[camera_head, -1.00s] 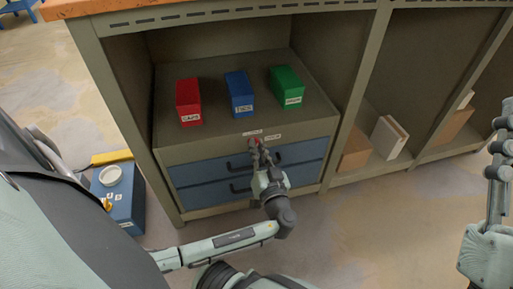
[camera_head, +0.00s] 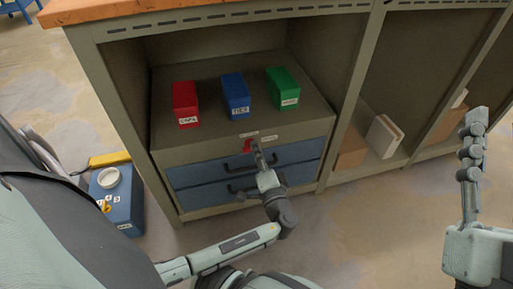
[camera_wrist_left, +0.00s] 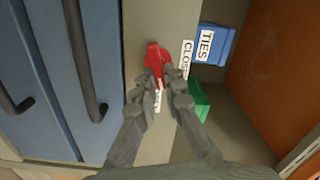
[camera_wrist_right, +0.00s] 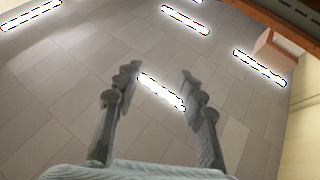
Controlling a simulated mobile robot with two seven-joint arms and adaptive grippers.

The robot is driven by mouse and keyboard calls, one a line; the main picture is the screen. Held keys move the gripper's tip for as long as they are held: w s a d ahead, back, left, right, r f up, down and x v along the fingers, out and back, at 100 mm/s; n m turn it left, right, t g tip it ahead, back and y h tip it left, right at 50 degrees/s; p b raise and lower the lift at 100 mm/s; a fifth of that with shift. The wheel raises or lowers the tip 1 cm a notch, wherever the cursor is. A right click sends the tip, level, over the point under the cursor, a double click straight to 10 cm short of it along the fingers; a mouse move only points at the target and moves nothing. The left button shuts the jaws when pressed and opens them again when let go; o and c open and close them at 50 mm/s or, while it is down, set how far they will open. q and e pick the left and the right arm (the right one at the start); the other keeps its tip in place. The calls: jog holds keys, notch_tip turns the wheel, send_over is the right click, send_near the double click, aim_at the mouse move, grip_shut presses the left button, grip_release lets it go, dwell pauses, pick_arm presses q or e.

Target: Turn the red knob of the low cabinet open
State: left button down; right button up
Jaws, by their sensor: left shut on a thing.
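The low cabinet (camera_head: 197,158) stands under the workbench, with blue drawers and a red knob (camera_head: 248,147) on the strip above them. The knob's red handle also shows in the left wrist view (camera_wrist_left: 154,57). My left gripper (camera_head: 257,154) is shut on the red knob; in the left wrist view its fingertips (camera_wrist_left: 160,84) meet at the knob's base and hide part of it. A white label reading "CLOSE..." (camera_wrist_left: 187,58) is beside the knob, and another label (camera_wrist_left: 157,100) is partly covered by the fingers. My right gripper (camera_wrist_right: 157,82) is open and empty, away from the cabinet.
Red (camera_head: 185,103), blue (camera_head: 236,95) and green (camera_head: 283,88) boxes stand on top of the cabinet. A blue box (camera_head: 118,198) sits on the floor at left. Dark drawer handles (camera_head: 240,167) stick out below the knob.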

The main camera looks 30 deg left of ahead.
pick_arm(q)
jog(key=shift+w+f+m+p, duration=0.1)
jog(key=shift+m+p, duration=0.35)
jog(key=shift+m, duration=1.25)
pick_arm(e)
jog(key=shift+w+a+f+g, duration=0.15)
jog(key=shift+w+f+g, duration=0.05)
jog(key=shift+f+g, duration=0.25)
jog(key=shift+w+a+f+g, duration=0.15)
jog(key=shift+f+g, duration=0.2)
jog(key=shift+f, duration=0.25)
pick_arm(q)
jog(key=c, duration=1.6)
grip_release()
jog(key=shift+f, duration=0.1)
